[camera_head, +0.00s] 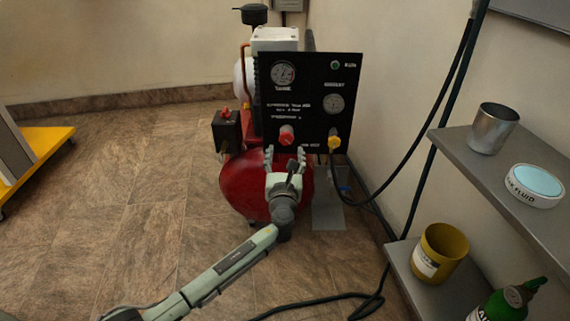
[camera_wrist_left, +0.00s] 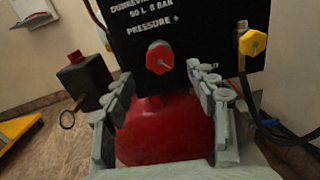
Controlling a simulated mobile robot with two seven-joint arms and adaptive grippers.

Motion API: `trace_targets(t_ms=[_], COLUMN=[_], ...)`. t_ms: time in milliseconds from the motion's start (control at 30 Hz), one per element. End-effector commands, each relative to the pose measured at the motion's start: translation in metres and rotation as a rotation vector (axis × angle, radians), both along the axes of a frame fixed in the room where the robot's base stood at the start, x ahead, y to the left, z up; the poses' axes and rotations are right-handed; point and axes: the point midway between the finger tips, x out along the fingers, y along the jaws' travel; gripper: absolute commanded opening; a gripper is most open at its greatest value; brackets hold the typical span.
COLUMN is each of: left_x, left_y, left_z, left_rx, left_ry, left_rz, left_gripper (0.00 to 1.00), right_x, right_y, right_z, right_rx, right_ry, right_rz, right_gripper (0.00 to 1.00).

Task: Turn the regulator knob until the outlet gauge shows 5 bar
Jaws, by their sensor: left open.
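The red regulator knob (camera_head: 286,135) sits low on the black panel (camera_head: 308,110) of the compressor. It also shows in the left wrist view (camera_wrist_left: 159,57), with a light pointer line on its face. The outlet gauge (camera_head: 334,103) is at the right of the panel and another gauge (camera_head: 283,74) at the upper left; I cannot read either needle. My left gripper (camera_head: 285,158) is open and empty, just below and in front of the knob. In the wrist view its fingers (camera_wrist_left: 168,88) stand apart on either side below the knob, not visibly touching it. My right gripper is not in view.
A yellow valve handle (camera_head: 334,142) sits right of the knob, with black hoses (camera_head: 440,110) beyond. The red tank (camera_head: 240,185) bulges below the panel. Shelves (camera_head: 500,180) at the right hold a metal cup (camera_head: 493,128), a tin (camera_head: 535,186) and a yellow pot (camera_head: 441,253).

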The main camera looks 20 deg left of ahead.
Motion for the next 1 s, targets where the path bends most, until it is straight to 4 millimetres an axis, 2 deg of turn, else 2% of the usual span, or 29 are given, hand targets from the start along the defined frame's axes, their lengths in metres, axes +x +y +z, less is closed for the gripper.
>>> trace_targets(t_ms=[100, 300, 1000], left_x=[-0.023, -0.044, -0.048], left_y=[-0.007, -0.013, -0.014], left_z=[-0.001, 0.0, 0.0], left_rx=[-0.002, -0.001, 0.0], left_ry=[0.002, 0.0, 0.001], left_rz=[-0.001, 0.0, 0.0], left_gripper=[0.57, 0.57, 0.57], right_x=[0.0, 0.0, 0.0], right_y=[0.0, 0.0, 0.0], right_z=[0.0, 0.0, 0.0], right_rx=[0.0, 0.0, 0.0], right_ry=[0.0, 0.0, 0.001], right_rz=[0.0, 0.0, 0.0], right_gripper=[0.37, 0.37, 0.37])
